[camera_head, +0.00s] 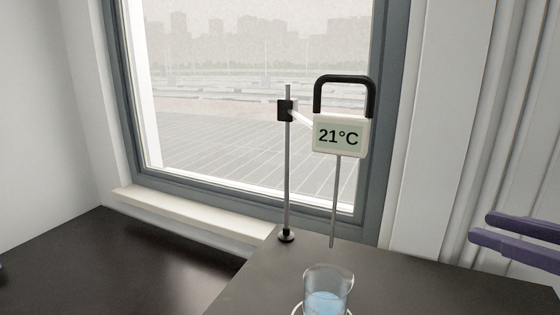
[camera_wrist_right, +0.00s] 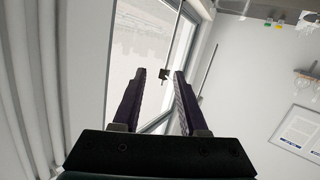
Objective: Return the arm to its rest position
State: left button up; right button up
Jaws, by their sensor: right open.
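My right gripper (camera_head: 482,230) comes in from the right edge in the head view, with two purple fingers apart and nothing between them. It is to the right of the thermometer stand and apart from it. In the right wrist view the same gripper (camera_wrist_right: 164,76) points at the window, its fingers spread and empty. My left gripper does not show in either view.
A thermometer (camera_head: 340,136) reading 21°C hangs on a metal stand (camera_head: 288,180), its probe pointing down. A window (camera_head: 250,120) is behind.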

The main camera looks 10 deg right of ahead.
jog(key=s+a+f+m+g+h, duration=0.4)
jog(key=s+a+f+g+h, duration=0.15)
jog(key=s+f, duration=0.35)
jog(key=s+a+f+g, duration=0.1)
jog(key=s+a+g, duration=0.4)
jog(key=s, duration=0.5)
notch_tip(320, 180, up, 29)
jog(key=p, duration=2.9)
jog(key=shift+s+f, duration=0.15)
jog(key=shift+s, duration=0.15)
jog(key=shift+g+h, duration=0.25)
